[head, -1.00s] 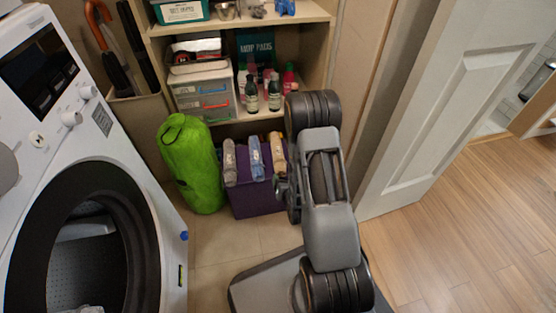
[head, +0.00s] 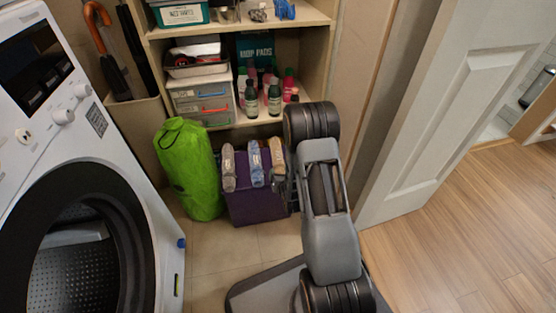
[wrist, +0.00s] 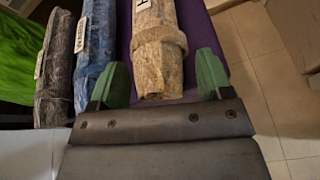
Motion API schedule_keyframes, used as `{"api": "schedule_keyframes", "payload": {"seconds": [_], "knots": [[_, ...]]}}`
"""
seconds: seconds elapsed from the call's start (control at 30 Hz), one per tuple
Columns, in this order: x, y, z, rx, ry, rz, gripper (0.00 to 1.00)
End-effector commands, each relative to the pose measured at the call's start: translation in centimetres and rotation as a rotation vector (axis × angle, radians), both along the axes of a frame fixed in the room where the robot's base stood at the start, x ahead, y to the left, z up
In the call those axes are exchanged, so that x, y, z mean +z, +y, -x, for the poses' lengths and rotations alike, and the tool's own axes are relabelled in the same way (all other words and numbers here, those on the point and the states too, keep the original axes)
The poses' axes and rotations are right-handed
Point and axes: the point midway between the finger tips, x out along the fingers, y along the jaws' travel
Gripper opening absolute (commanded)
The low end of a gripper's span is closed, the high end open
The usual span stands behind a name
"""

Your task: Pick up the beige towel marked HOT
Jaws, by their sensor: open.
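The beige towel (wrist: 160,50) is rolled and lies at the right of the row on the purple bin (wrist: 207,50). Part of a white label with a dark letter shows at its top edge; the full word is cut off. In the head view the towel (head: 277,156) is at the right end of the row. My gripper (wrist: 162,80) is open, with one green fingertip on each side of the towel's near end. I cannot tell whether either finger touches it. In the head view my gripper is mostly hidden by my arm.
A blue rolled towel (wrist: 95,50) lies close by the left finger, with a grey one (wrist: 57,60) beyond it. A green bag (head: 188,170) stands left of the bin. Shelves (head: 225,123) rise behind. A washing machine (head: 150,220) is left; a white door (head: 430,130) is right.

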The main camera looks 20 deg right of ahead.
Motion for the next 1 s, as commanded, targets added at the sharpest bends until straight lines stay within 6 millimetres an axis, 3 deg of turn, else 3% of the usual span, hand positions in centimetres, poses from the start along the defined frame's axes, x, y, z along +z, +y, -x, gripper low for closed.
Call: {"api": "schedule_keyframes", "payload": {"seconds": [0.07, 0.53, 0.83, 1.0], "knots": [[0.0, 0.0, 0.0, 0.000, 0.000, 0.000, 0.72], [0.0, 0.0, 0.0, 0.000, 0.000, 0.000, 0.28], [0.3, 0.0, 0.0, 0.000, -0.003, 0.001, 0.28], [1.7, 0.0, -0.1, 0.000, -0.006, 0.001, 0.28]]}}
